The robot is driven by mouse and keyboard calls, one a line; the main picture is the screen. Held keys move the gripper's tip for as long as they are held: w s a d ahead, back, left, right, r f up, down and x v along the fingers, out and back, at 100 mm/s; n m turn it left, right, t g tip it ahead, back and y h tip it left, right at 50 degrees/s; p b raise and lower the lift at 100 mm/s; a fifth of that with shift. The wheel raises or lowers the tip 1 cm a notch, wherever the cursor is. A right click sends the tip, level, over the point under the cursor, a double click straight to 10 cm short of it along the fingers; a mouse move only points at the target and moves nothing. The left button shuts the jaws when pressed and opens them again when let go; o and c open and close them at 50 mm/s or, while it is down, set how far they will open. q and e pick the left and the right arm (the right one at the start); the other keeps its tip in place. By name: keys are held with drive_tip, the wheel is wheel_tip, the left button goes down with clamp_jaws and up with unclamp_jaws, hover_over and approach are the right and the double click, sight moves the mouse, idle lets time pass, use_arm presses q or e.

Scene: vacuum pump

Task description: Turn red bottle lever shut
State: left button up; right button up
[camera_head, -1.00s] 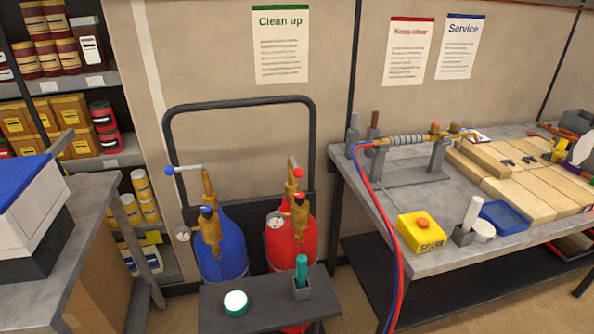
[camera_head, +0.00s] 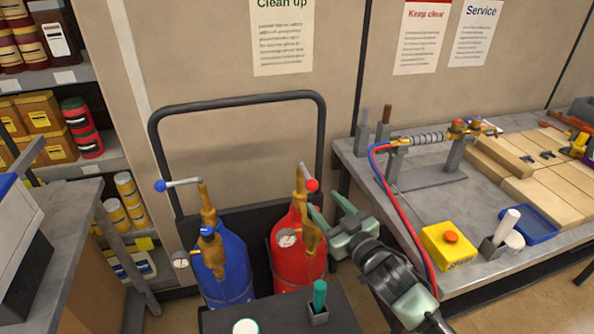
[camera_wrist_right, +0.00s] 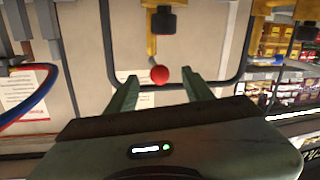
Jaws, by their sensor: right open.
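The red bottle (camera_head: 290,255) stands upright beside the blue bottle (camera_head: 225,268). Its brass valve (camera_head: 301,200) carries a short grey lever (camera_head: 306,173) with a red ball knob (camera_head: 312,185), slanting down to the right. My right gripper (camera_head: 328,204) is open and empty, just right of and slightly below the knob. In the right wrist view, the red knob (camera_wrist_right: 160,74) appears between the tips of the two green fingers (camera_wrist_right: 158,77); I see no clear contact. My left gripper is out of view.
The blue bottle's lever with a blue knob (camera_head: 160,186) points left. A dark cart handle (camera_head: 240,103) arches behind the bottles. A small grey stand (camera_head: 275,325) is in front. The workbench (camera_head: 395,205) with a yellow box (camera_head: 449,245) is at right.

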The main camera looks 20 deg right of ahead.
sight(315, 189)
drive_tip(key=shift+w+a+r, duration=0.1)
drive_tip(key=shift+w+r, duration=0.4)
drive_tip(key=shift+w, duration=0.15)
drive_tip(key=shift+w+a+r+p, duration=0.2)
drive_tip(key=shift+w+p, duration=0.15)
drive_tip(key=shift+w, duration=0.3)
drive_tip(key=shift+w+a+r+p, duration=0.1)
drive_tip(key=shift+w+r+p, duration=0.1)
drive_tip(key=shift+w+p, duration=0.3)
drive_tip(key=x, duration=0.3)
drive_tip(key=shift+f, duration=0.25)
drive_tip(key=shift+w, duration=0.35)
drive_tip(key=shift+s, duration=0.1)
drive_tip(key=shift+c, duration=1.3)
clamp_jaws()
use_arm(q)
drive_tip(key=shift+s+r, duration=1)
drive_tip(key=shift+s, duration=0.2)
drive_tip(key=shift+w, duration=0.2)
